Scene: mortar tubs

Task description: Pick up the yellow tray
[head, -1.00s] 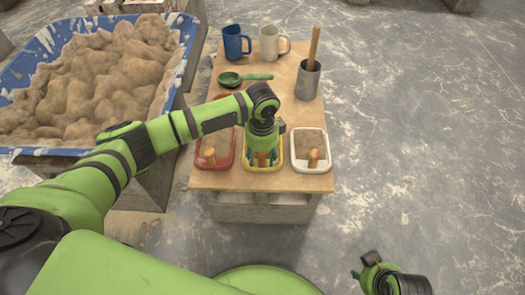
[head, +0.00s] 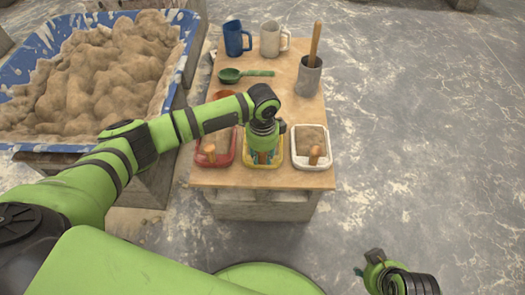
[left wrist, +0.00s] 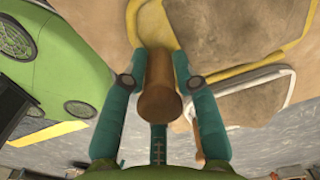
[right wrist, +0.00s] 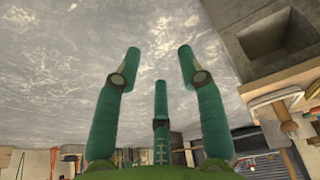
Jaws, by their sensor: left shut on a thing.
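The yellow tray (head: 262,166) sits in the front row on the wooden table, between a red tray and a white tray. Its yellow rim and sandy inside also show in the left wrist view (left wrist: 245,72). My left gripper (head: 264,156) comes down over it from above. In the left wrist view its green fingers are shut on an upright brown wooden handle (left wrist: 158,100) at the yellow tray. My arm hides much of the tray in the head view. My right gripper (right wrist: 158,64) is open and empty over the grey floor, away from the table.
The red tray (head: 232,160) and white tray (head: 328,160) stand close on either side. Behind are a green scoop (head: 230,75), a blue mug (head: 237,40), a pale mug (head: 270,40) and a grey metal cup (head: 309,78). A blue tub (head: 18,72) of mortar is left.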

